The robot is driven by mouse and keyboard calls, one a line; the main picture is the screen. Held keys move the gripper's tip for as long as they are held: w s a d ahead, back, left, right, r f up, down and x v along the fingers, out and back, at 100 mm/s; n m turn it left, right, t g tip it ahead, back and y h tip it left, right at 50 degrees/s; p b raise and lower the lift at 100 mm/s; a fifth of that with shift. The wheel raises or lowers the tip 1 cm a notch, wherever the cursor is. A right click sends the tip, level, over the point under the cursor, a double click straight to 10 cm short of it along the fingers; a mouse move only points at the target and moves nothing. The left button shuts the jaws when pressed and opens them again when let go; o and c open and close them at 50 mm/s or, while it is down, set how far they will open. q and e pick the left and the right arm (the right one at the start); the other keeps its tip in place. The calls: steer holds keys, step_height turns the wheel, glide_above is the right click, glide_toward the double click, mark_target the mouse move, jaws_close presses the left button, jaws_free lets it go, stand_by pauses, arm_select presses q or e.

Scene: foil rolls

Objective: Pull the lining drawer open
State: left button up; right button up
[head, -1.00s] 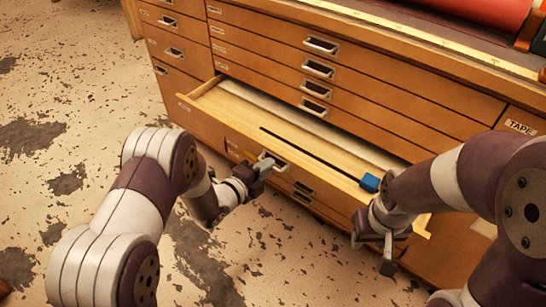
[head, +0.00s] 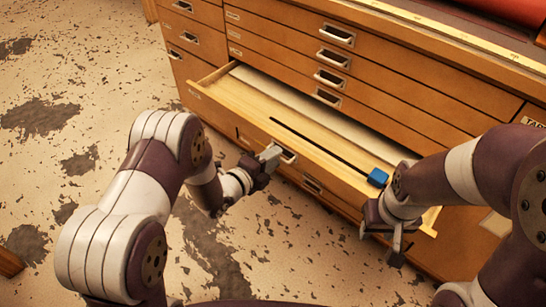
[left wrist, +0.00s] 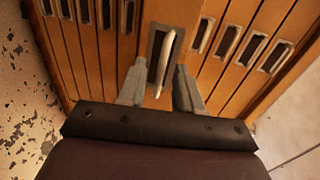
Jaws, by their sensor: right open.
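The pulled-out drawer (head: 240,108) is light wood inside, with a long dark slot. A blue block (head: 377,177) sits at its right part. My left gripper (head: 270,155) is at the metal handle (head: 288,156) on the drawer's front. My right gripper (head: 392,245) is open and empty in front of the drawer's right end.
Closed drawers with metal handles (head: 336,34) sit above, below and left of the open one in the wooden cabinet. A yellow ruler strip (head: 450,35) and a red roll (head: 520,12) are on top.

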arm_select(q)
steer(key=p+v, duration=0.3)
steer(key=v, duration=0.9)
